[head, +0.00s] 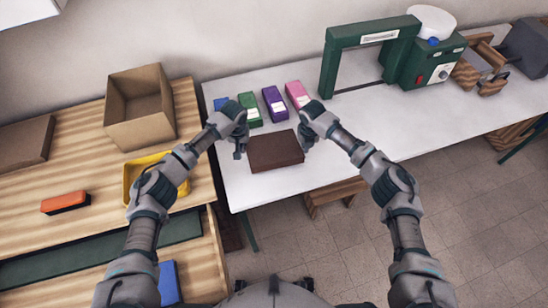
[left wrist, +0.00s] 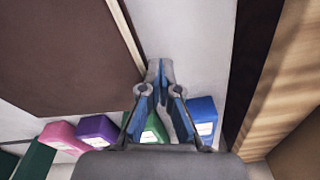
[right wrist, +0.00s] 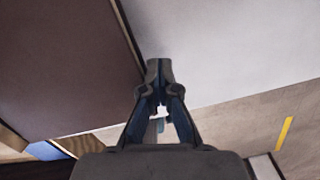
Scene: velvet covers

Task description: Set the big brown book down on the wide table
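The big brown book (head: 275,149) lies flat between my two grippers, over the front left part of the wide white table (head: 400,125). I cannot tell whether its underside touches the tabletop. My left gripper (head: 239,151) is at the book's left side. In the left wrist view its fingers (left wrist: 160,68) are together beside the edge of the book (left wrist: 70,50). My right gripper (head: 304,141) is at the book's right side. In the right wrist view its fingers (right wrist: 159,68) are together at the edge of the book (right wrist: 65,65). Neither shows anything between its fingers.
Blue, green (head: 249,108), purple (head: 274,103) and pink (head: 297,94) boxes stand behind the book. A green machine (head: 425,60) stands further right. The wooden table at left bears a cardboard box (head: 140,110), a yellow tray (head: 131,182) and an orange-and-black item (head: 65,202). White tabletop right of the book is clear.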

